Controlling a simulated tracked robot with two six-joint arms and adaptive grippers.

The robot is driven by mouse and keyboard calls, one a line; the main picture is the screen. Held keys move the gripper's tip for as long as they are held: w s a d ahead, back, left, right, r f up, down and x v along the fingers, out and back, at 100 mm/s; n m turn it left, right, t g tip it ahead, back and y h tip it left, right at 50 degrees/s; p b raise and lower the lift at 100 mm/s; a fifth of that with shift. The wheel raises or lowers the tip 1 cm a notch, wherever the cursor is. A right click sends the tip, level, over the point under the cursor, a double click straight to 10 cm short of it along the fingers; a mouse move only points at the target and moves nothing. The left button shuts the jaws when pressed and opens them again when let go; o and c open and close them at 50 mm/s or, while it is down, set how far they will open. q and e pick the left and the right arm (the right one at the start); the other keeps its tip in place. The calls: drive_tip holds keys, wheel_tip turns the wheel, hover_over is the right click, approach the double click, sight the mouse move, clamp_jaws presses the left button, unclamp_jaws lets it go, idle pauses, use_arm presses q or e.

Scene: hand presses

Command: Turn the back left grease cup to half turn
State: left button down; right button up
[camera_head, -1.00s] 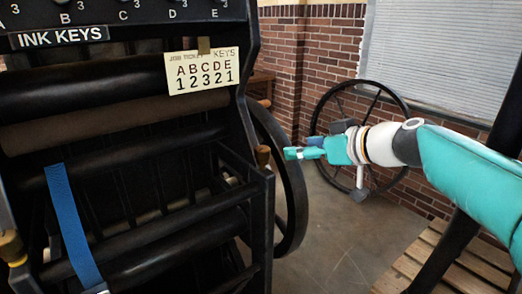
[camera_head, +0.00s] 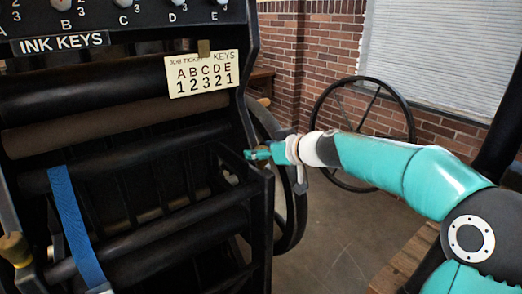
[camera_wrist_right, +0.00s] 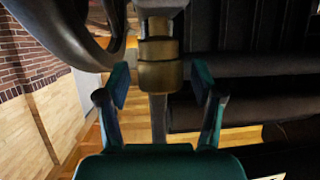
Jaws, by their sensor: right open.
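The fingers are open, one on each side of the cup, with a visible gap. In the head view the gripper hides this cup. Another brass grease cup (camera_head: 14,249) shows at the left edge of the press. I cannot tell from the frames which cup is the back left one. My left gripper is not in view.
The black press (camera_head: 120,170) fills the left side, with rollers and a blue strap (camera_head: 72,225). A job ticket (camera_head: 203,73) hangs on it. A dark flywheel (camera_head: 290,215) is close behind my right gripper. A spoked handwheel (camera_head: 408,115) stands by the brick wall. A pallet (camera_head: 405,260) lies right.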

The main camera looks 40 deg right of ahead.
drive_tip(key=c, duration=1.2)
drive_tip(key=shift+o, duration=0.2)
drive_tip(key=shift+m+h+p, duration=0.3)
drive_tip(key=shift+m+h, duration=0.5)
drive_tip(key=shift+h, duration=0.1)
drive_tip(key=o, duration=1.2)
drive_tip(key=shift+c, duration=0.2)
drive_tip(key=v, duration=1.2)
